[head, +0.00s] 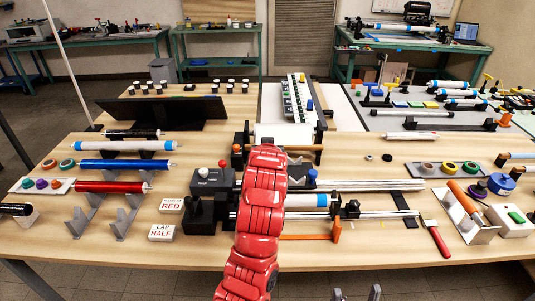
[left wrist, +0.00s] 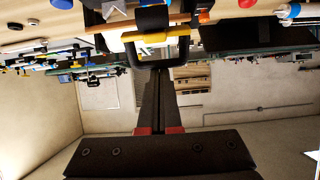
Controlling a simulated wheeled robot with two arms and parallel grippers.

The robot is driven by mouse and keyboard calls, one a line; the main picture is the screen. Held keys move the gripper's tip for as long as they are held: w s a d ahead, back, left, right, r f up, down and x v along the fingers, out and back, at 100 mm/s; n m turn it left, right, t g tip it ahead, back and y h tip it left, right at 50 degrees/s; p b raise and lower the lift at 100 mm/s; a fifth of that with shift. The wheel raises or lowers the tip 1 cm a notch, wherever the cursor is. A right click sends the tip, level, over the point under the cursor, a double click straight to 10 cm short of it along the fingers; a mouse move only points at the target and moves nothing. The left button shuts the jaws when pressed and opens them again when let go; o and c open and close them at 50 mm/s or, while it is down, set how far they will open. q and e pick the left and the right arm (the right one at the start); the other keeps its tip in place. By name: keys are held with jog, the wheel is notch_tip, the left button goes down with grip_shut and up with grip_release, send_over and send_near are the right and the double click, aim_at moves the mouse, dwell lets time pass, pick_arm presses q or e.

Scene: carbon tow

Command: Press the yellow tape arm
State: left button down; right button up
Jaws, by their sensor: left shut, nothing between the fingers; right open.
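The yellow tape arm (left wrist: 157,37) shows in the left wrist view as a yellow bar across a black frame, near the top middle of that upside-down picture. My left gripper (left wrist: 159,72) is shut and empty, its dark fingertips close to the black frame; I cannot tell whether they touch it. In the head view my red left arm reaches over the winding machine (head: 345,186) and hides the left gripper; I cannot make out the yellow tape arm there. My right gripper (head: 356,294) is open and empty at the bottom edge, with only its fingertips showing.
Red, blue and white rolls (head: 110,187) lie on stands at the left. Two label blocks (head: 162,232) read RED and LAP HALF. A red-handled tool (head: 436,238) lies at the right front. A dark panel (head: 165,108) stands behind.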

pick_arm(q)
jog(key=s+f+t+b, duration=0.6)
jog(key=s+b, duration=0.1)
jog(key=b, duration=0.7)
jog(key=shift+f+t, duration=0.35)
jog(key=shift+t, duration=0.05)
jog(key=shift+s+f+t+b, duration=0.1)
jog(key=shift+s+t+b, duration=0.15)
jog(key=shift+t+b, duration=0.4)
notch_tip(320, 180, up, 5)
jog(key=p, duration=0.1)
jog(key=v, duration=0.9)
jog(key=shift+s+b, duration=0.25)
jog(key=shift+b, duration=0.2)
